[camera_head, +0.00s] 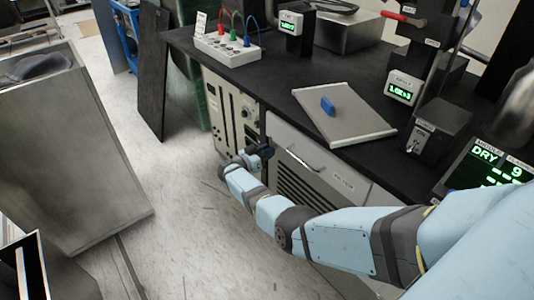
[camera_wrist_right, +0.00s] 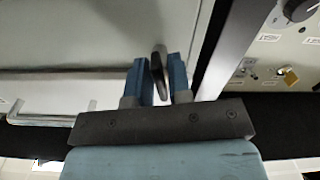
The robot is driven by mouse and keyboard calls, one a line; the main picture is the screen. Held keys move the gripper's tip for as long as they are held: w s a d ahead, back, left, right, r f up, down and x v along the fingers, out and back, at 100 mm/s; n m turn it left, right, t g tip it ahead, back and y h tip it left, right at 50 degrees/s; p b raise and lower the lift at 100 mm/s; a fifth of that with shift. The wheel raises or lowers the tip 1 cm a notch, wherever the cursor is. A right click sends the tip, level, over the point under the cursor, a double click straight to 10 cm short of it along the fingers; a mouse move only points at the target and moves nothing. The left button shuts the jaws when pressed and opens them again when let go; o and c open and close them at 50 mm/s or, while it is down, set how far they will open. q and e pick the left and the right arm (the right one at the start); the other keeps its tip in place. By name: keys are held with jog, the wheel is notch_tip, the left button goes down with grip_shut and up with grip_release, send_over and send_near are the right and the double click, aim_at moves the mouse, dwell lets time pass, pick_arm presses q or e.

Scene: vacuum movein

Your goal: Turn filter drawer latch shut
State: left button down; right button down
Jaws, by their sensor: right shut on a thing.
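The filter drawer (camera_head: 325,172) is a pale grey front with a bar handle (camera_head: 305,160) in the bench below the black top. In the right wrist view, its light panel (camera_wrist_right: 75,35) fills the upper left. The latch (camera_wrist_right: 158,62) is a small dark, narrow knob near the panel's edge, slightly tilted. My right gripper (camera_head: 262,152) is at the drawer's left upper corner. In the wrist view its blue fingers (camera_wrist_right: 159,78) stand on both sides of the latch and are shut on it. In the head view the gripper hides the latch. My left gripper is not in view.
A beige control panel (camera_head: 230,110) with knobs lies just left of the drawer. A grey cabinet (camera_head: 70,140) stands left; floor between is open.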

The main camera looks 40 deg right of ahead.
jog(key=shift+a+f+m, duration=0.15)
jog(key=shift+f+m, duration=0.05)
jog(key=shift+m, duration=0.6)
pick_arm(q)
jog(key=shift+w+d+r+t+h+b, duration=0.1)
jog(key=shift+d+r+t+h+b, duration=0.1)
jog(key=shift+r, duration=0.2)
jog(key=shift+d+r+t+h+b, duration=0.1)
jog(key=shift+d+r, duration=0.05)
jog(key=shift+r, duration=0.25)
pick_arm(e)
jog(key=shift+m, duration=0.3)
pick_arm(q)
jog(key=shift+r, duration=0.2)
pick_arm(e)
jog(key=c, duration=1.4)
grip_release()
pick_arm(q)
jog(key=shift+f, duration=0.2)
pick_arm(e)
jog(key=shift+o, duration=0.8)
jog(key=shift+r, duration=0.15)
